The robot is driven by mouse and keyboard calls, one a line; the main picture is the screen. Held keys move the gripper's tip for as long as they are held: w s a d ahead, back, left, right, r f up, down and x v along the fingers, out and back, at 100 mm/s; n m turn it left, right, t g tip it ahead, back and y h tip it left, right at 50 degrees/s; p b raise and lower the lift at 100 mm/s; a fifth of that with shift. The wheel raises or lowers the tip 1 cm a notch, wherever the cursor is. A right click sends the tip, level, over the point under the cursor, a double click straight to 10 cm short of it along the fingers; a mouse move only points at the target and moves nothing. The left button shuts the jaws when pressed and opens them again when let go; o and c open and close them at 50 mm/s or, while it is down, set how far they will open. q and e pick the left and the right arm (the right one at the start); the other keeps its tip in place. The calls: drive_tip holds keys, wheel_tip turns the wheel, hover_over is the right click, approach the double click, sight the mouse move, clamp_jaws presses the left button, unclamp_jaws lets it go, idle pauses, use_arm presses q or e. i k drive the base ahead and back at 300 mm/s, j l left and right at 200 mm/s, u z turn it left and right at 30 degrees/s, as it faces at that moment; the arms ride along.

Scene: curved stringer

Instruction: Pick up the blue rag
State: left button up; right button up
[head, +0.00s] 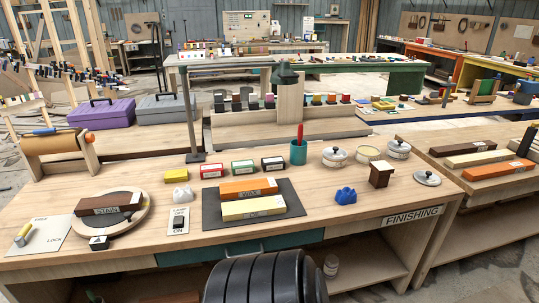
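The blue rag (345,195) is a small crumpled lump. In the head view it lies on the wooden finishing bench (330,225), right of the middle and towards the front. Nothing covers it and nothing touches it from above. Neither of my grippers shows in the head view.
Left of the rag is a dark mat (215,217) with orange (247,187) and yellow (254,207) blocks. A green cup (298,152) stands behind. Bare bench top surrounds the rag.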

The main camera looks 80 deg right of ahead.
sight(346, 197)
drive_tip(key=z, duration=3.6)
